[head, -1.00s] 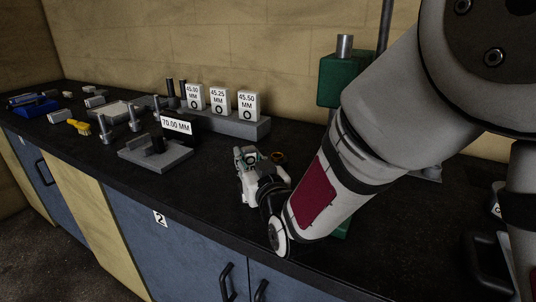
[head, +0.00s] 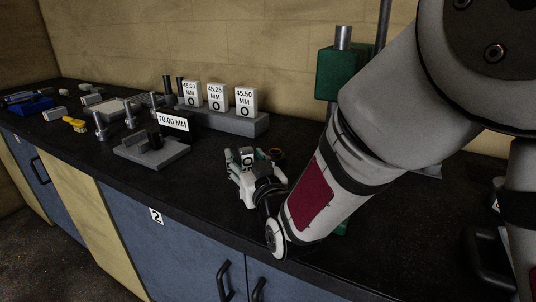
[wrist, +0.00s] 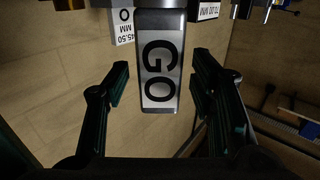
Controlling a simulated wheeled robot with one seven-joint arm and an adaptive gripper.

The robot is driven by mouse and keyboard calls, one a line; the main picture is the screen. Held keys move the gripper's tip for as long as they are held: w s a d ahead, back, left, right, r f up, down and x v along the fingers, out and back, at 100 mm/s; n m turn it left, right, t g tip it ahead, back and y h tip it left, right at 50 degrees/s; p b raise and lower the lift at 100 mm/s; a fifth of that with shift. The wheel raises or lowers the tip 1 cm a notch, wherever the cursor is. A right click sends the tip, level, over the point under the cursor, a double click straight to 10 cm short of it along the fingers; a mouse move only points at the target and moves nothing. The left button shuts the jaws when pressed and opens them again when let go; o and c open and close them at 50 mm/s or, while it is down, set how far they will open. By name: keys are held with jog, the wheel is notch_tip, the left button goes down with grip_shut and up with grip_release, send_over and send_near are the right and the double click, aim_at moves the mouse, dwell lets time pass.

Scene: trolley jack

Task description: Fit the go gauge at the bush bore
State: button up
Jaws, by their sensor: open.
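The go gauge is a grey block-shaped handle with a white plate marked GO. In the wrist view the go gauge (wrist: 160,85) stands between the spread fingers of my gripper (wrist: 158,78), with a gap on each side. A metal collar shows at its far end. In the head view my gripper (head: 243,174) is low over the bench, and the top of the gauge (head: 247,155) shows among its fingers.
A grey rack (head: 235,123) with plates marked 45.00, 45.25 and 45.50 MM stands behind. A grey block (head: 152,151) by a 70.00 MM sign is to the left. A green stand (head: 338,73) rises behind my arm. The bench front (head: 185,195) is clear.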

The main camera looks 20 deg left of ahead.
jog(key=v, duration=0.7)
jog(key=shift+s+d+r, duration=0.1)
jog(key=shift+s+d, duration=0.1)
jog(key=shift+s, duration=0.05)
